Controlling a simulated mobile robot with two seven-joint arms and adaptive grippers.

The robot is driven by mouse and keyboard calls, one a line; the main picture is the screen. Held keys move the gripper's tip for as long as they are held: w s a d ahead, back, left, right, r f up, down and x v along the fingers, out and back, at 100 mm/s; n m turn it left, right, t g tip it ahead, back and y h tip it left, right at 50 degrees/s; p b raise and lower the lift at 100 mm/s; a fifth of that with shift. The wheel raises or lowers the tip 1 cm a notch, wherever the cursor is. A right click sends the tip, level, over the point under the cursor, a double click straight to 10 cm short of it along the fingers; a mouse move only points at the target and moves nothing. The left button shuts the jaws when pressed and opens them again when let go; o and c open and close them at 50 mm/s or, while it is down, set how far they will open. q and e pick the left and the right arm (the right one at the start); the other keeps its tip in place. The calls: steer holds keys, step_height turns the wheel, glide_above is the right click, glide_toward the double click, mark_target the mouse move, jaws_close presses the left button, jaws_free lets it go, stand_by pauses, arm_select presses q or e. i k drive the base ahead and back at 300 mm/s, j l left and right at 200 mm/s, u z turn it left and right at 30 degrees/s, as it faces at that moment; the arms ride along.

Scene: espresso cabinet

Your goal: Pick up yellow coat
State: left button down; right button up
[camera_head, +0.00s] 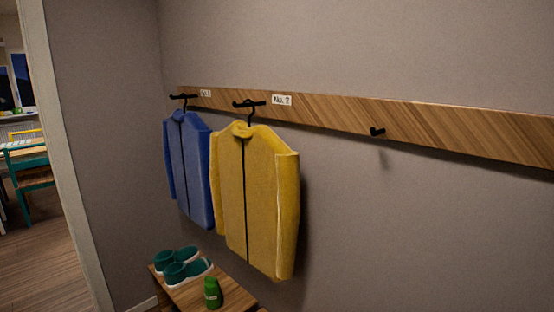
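The yellow coat (264,195) hangs from a black hanger (250,112) on a black hook of the wooden wall rail, beside the label "No. 2" (282,100). It has a dark line down its front and hangs upright, clear of the bench below. Neither of my grippers shows in the head view, and nothing is touching the coat.
A blue coat (188,165) hangs just left, partly behind the yellow one. An empty hook (377,132) is on the rail (450,133) to the right. Green shoes (186,270) and a green bottle (212,292) stand on a low wooden bench (236,297). A doorway opens at left.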

mark_target(254, 175)
steer(key=i+j+u, duration=0.1)
steer(key=u, duration=0.55)
steer(key=i+u, duration=0.15)
steer(key=u, duration=0.2)
steer(key=i+j+u, duration=0.45)
steer(key=i+u, duration=0.45)
steer(key=i+z, duration=0.25)
steer(key=z, duration=0.2)
steer(key=i+z, duration=0.4)
steer(key=i+j+z, duration=0.15)
steer(key=z, duration=0.3)
steer(key=i+j+z, duration=0.15)
steer(key=z, duration=1.4)
